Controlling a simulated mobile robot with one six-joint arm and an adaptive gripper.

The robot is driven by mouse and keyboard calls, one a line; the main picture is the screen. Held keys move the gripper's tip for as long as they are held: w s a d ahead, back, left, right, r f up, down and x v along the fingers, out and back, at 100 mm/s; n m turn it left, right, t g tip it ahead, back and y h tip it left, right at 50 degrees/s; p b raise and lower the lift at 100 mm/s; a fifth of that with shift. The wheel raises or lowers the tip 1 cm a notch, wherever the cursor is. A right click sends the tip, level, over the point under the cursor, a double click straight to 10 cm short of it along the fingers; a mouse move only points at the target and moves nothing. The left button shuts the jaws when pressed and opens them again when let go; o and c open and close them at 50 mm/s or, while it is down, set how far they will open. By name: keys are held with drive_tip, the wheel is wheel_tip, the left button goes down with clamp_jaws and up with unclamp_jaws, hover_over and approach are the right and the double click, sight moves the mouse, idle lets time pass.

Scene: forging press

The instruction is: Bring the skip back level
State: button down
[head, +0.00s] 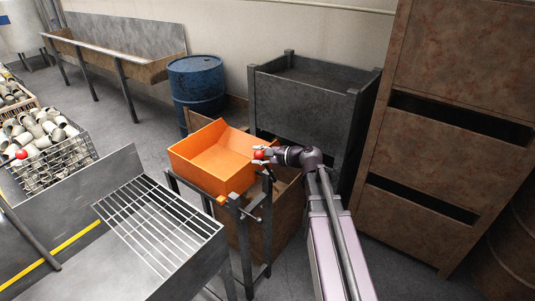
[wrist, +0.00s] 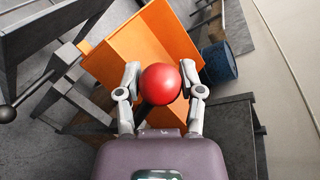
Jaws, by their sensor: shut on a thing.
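The orange skip (head: 213,157) sits on a dark metal stand, tilted, with its open inside showing. It also shows in the wrist view (wrist: 140,40). A red ball-shaped knob (head: 259,155) is at the skip's right side; in the wrist view the red ball (wrist: 160,84) lies between my fingers. My gripper (head: 262,155) is shut on the red ball, one finger on each side. A dark bar runs below the ball in the wrist view; where it joins the skip is hidden.
A dark grey metal bin (head: 305,110) stands close behind my arm, and a rusty cabinet (head: 440,130) is at right. A blue drum (head: 197,82) is behind the skip. A slatted metal table (head: 160,225) stands at front left. Another red ball (head: 21,154) is by the wire basket.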

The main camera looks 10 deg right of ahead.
drive_tip(key=shift+s+a+f, duration=0.2)
drive_tip(key=shift+s+a, duration=0.05)
drive_tip(key=shift+s, duration=0.1)
drive_tip(key=shift+f, duration=0.1)
drive_tip(key=shift+c, duration=1.1)
unclamp_jaws()
drive_tip(key=shift+d, duration=0.1)
drive_tip(key=shift+w, duration=0.1)
